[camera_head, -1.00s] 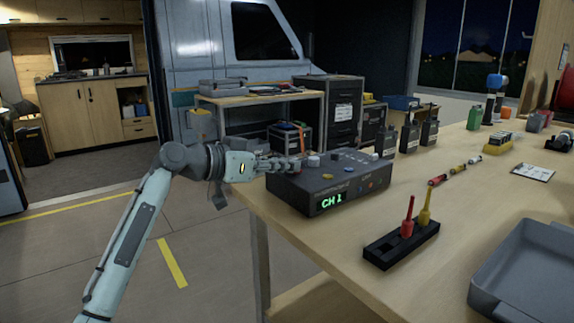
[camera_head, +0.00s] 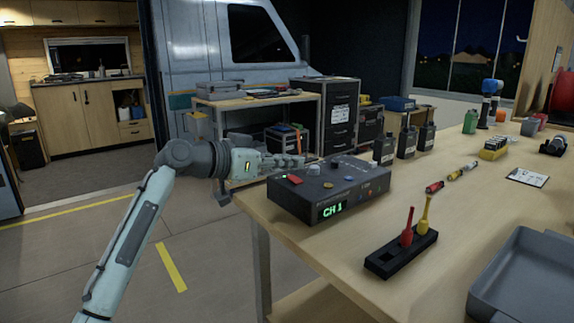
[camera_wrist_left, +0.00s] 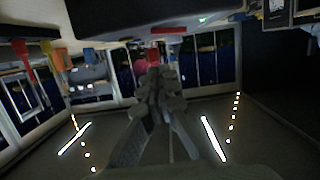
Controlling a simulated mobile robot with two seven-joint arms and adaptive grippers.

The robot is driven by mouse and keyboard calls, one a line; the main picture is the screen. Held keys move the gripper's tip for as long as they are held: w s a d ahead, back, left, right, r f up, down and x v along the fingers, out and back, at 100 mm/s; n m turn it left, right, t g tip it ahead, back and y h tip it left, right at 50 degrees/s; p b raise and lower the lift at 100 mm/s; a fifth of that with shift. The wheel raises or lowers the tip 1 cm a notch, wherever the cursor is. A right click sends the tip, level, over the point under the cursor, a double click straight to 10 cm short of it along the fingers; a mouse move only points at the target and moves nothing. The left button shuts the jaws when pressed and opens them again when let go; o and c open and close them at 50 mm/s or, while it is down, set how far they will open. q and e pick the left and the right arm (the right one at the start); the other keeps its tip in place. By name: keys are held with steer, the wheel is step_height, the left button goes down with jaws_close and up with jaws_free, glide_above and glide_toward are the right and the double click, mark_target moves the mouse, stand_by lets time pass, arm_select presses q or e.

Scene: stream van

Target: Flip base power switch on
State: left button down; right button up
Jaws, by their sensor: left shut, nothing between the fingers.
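The base (camera_head: 325,188) is a dark box at the near left edge of the workbench. Its front display glows green and reads "CH 1". A red rocker-like switch (camera_head: 291,179) lies on the left of its top, with round knobs and small coloured buttons farther along. My left gripper (camera_head: 301,162) is shut and empty, level, just behind and above the switch, apart from it as far as I can tell. In the left wrist view, the shut fingers (camera_wrist_left: 152,78) point toward the dark box (camera_wrist_left: 130,14) and a red strip (camera_wrist_left: 169,30) on it. My right gripper is not in view.
The workbench (camera_head: 450,205) also holds a black rack (camera_head: 385,264) with red and yellow plugs, a grey tray (camera_head: 530,250) and several dark radios (camera_head: 406,144). A second table (camera_head: 232,103) with cases stands behind. The floor left of the bench is clear.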

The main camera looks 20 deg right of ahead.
arm_select(q)
steer(key=v, duration=1)
steer(key=shift+s+r+b, duration=0.2)
steer(key=shift+r+b, duration=0.05)
steer(key=shift+b, duration=0.15)
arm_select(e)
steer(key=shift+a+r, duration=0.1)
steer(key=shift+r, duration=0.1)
